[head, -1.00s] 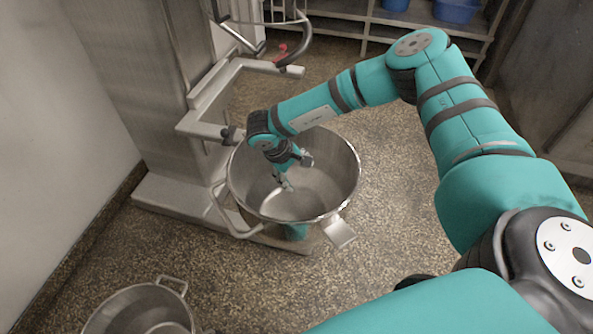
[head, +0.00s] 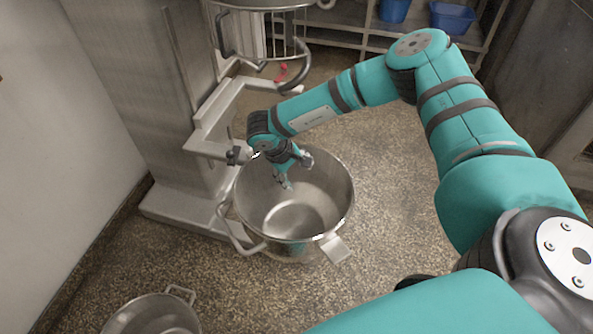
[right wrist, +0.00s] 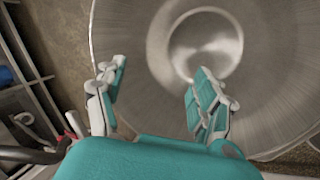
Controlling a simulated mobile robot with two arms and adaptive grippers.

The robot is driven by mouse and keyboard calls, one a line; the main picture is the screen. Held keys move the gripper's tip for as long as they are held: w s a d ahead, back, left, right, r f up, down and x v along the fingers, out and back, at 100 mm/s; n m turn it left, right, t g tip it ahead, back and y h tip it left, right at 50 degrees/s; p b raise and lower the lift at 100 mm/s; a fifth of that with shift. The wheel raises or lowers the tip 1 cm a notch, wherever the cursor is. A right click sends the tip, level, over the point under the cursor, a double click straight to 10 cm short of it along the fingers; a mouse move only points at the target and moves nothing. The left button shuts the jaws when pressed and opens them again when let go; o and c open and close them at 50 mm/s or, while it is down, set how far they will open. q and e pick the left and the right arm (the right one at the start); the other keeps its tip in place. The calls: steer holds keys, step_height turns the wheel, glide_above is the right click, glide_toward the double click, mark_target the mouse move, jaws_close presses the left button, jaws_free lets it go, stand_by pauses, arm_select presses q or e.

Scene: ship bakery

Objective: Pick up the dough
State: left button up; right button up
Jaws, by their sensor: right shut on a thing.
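My right gripper (head: 284,181) reaches down over the large steel mixing bowl (head: 335,200), near its left inner side. In the right wrist view its two fingers (right wrist: 155,85) stand apart with the bowl's metal inside (right wrist: 270,60) behind them. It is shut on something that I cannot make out. I see no dough in either view. The bowl's bottom looks bare and shiny in the head view. My left gripper is not in view.
A second steel pot (head: 150,315) is at the lower left. Blue bins (head: 452,17) sit on the back shelf. Floor right of the bowl is clear.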

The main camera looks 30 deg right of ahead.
mark_target(296, 167)
steer(key=shift+r+p, duration=1.35)
steer(key=shift+r, duration=0.45)
